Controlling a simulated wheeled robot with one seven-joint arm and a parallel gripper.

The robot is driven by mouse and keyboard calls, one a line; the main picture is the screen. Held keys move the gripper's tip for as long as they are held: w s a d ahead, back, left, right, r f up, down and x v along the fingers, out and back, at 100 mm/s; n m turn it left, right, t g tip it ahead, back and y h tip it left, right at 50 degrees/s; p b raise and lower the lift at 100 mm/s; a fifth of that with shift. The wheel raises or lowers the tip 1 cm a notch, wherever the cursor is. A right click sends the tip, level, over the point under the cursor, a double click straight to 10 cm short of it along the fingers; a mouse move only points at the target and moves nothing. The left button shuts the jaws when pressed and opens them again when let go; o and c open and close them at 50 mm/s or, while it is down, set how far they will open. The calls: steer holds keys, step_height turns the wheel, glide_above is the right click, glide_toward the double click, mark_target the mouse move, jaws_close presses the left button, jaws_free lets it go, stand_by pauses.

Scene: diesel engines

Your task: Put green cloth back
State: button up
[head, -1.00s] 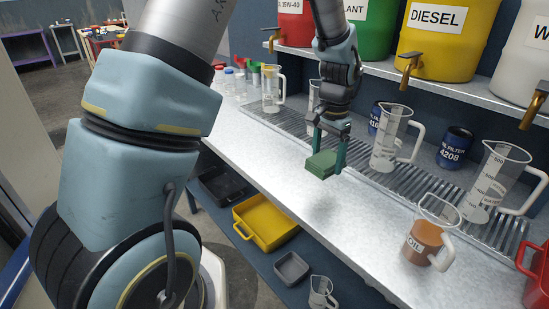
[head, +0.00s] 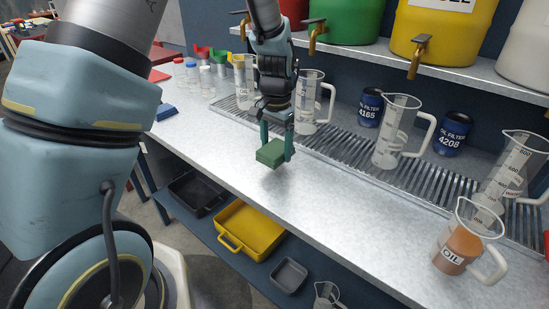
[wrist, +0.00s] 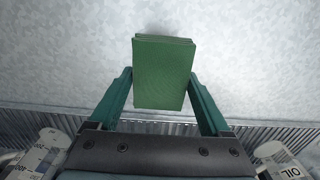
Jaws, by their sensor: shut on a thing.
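The green cloth (head: 271,153) is a small folded block held between the fingers of my gripper (head: 277,143). My gripper is shut on it and holds it above the metal bench top (head: 330,190), near the front of the drain grate. In the wrist view the green cloth (wrist: 163,75) sits between the two green fingers of my gripper (wrist: 163,88), with its folded layers at the far edge. Bare bench surface lies beneath it.
Clear jugs (head: 398,135) and blue oil filters (head: 455,137) stand along the grate (head: 340,150). A jug of brown oil (head: 462,245) stands at the right. A blue folded item (head: 166,112) and small bottles (head: 192,75) are at the left. A yellow tray (head: 250,232) is on the lower shelf.

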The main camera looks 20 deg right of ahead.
mark_target(276, 147)
steer(key=shift+f+p, duration=0.5)
steer(key=shift+f, duration=1.75)
steer(key=shift+f, duration=0.2)
steer(key=o, duration=1.1)
steer(key=shift+o, duration=0.2)
step_height(276, 147, up, 12)
steer(key=b, duration=0.3)
steer(key=shift+r, duration=0.2)
steer(key=s+a+n+t, duration=0.1)
steer(key=s+a+n, duration=0.3)
steer(key=a+n, duration=0.7)
steer(key=a, duration=1.9)
steer(key=shift+f+t, duration=0.3)
steer(key=shift+f, duration=0.1)
